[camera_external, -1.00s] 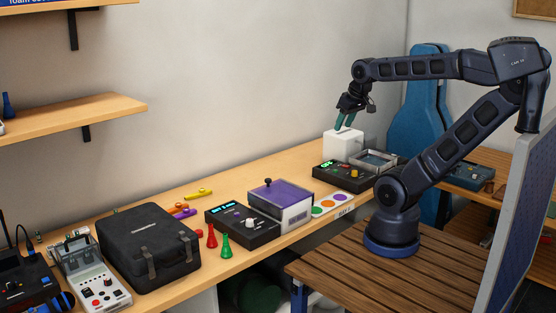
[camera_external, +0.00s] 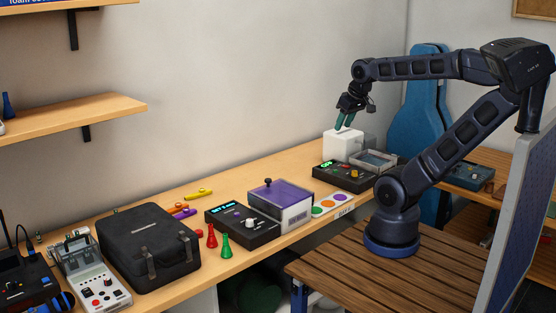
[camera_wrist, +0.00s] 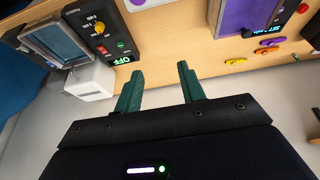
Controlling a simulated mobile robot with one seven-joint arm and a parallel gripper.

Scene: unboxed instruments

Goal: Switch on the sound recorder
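No label I can read says which device is the sound recorder. A dark device (camera_external: 345,178) with a green display, knobs and buttons stands at the right end of the bench. In the wrist view this device (camera_wrist: 97,22) shows a yellow knob, red and green buttons and a display reading OFF. A framed clear-topped part (camera_wrist: 60,42) adjoins it. My gripper (camera_external: 344,124) is above the white box behind this device. In the wrist view my gripper (camera_wrist: 160,70) has its green fingers apart with nothing between them.
The white box (camera_external: 342,145) is just below my fingers. A purple-topped device (camera_external: 282,194) with a dark panel stands mid-bench. A black case (camera_external: 148,247), a white device (camera_external: 101,285) and game pieces (camera_external: 212,237) lie left.

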